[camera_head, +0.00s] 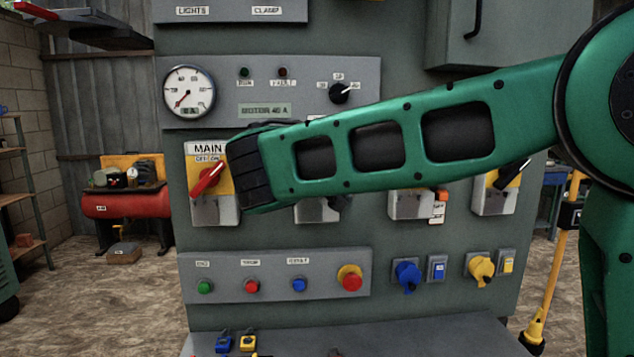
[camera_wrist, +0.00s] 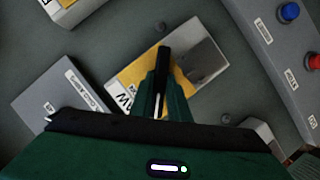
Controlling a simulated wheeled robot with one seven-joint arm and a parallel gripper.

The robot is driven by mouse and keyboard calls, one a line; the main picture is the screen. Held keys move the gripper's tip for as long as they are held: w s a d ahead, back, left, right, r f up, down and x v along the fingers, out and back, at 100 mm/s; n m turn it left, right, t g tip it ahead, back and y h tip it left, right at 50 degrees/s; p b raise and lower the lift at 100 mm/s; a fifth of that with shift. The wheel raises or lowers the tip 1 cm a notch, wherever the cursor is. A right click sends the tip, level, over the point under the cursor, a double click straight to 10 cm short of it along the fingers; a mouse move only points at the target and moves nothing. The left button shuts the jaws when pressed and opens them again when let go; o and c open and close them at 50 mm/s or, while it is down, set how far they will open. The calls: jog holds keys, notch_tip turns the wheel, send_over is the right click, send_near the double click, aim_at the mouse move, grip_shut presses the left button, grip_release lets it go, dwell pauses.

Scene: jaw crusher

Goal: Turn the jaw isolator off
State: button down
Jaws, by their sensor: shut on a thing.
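In the wrist view, the jaw isolator has a yellow plate (camera_wrist: 131,76) with a partly covered label ending in "AW" and a grey lower box (camera_wrist: 203,62). Its black handle (camera_wrist: 164,54) stands at a slant across the plate. My gripper (camera_wrist: 162,78) is shut on this handle, with one finger on each side. The OFF and ON marks cannot be read there. In the head view, my arm hides the gripper, the handle and most of this isolator; only its grey lower box (camera_head: 315,213) shows below the arm.
The MAIN isolator with its red handle (camera_head: 207,179) is just left of my wrist. Two more isolators are to the right, one with a red-and-white tag (camera_head: 437,210). A push-button panel (camera_head: 323,263) is below. The motor panel (camera_head: 222,78) is above.

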jog(key=shift+f, duration=0.2)
dwell(0.3)
jog(key=c, duration=1.7)
grip_release()
jog(key=shift+r, duration=0.1)
jog(key=v, duration=1)
jog(key=shift+s+a, duration=0.2)
jog(key=shift+s, duration=0.15)
jog(key=shift+d, duration=0.1)
